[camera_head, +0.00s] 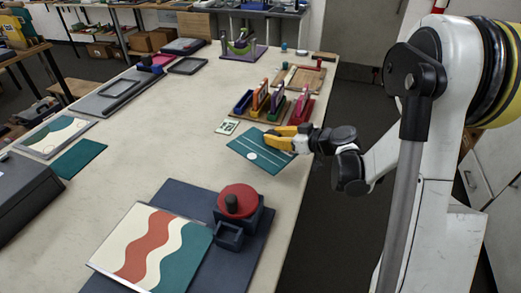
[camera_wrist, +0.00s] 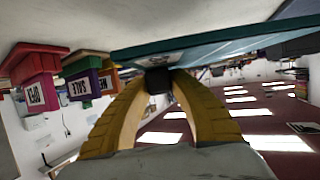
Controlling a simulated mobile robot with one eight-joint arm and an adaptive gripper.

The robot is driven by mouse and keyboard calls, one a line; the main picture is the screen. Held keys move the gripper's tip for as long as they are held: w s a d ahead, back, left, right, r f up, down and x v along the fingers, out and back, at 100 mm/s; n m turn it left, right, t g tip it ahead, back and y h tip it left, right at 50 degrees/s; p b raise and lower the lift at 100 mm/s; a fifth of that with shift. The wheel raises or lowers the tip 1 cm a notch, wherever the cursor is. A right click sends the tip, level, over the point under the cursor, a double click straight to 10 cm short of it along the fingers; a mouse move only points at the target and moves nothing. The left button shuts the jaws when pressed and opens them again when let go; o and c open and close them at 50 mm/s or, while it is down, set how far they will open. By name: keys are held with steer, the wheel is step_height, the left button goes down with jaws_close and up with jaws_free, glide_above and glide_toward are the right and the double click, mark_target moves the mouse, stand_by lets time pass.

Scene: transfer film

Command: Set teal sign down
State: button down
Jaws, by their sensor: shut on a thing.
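The teal sign (camera_head: 262,158) is a flat teal sheet with a pale line and a white round mark. My gripper (camera_head: 284,137) has its yellow fingers shut on the sign's far right edge. The sign is over the right part of the table (camera_head: 150,140), nearly level; I cannot tell whether it touches the tabletop. In the wrist view the sign (camera_wrist: 215,45) shows edge-on across the top, above my two yellow fingers (camera_wrist: 158,78). The fingertips' contact with it is partly hidden.
Coloured bins with small signs (camera_head: 262,102) stand just behind the sign, with a small pale card (camera_head: 227,127) to its left. A round red-topped press (camera_head: 238,202) and a striped panel (camera_head: 150,245) are in front. The table's middle is clear.

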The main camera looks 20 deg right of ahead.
mark_target(263, 143)
steer(key=w+f, duration=0.1)
steer(key=w, duration=0.1)
steer(key=w+a+f+b, duration=0.1)
steer(key=w, duration=0.1)
steer(key=w+a+f, duration=0.1)
steer(key=f, duration=0.1)
steer(key=shift+w+b, duration=0.3)
steer(key=shift+w, duration=0.1)
step_height(263, 143, down, 4)
steer(key=shift+r+b, duration=0.1)
steer(key=shift+b, duration=0.85)
steer(key=shift+r, duration=0.15)
steer(key=c, duration=1.3)
jaws_free()
steer(key=shift+o, duration=0.2)
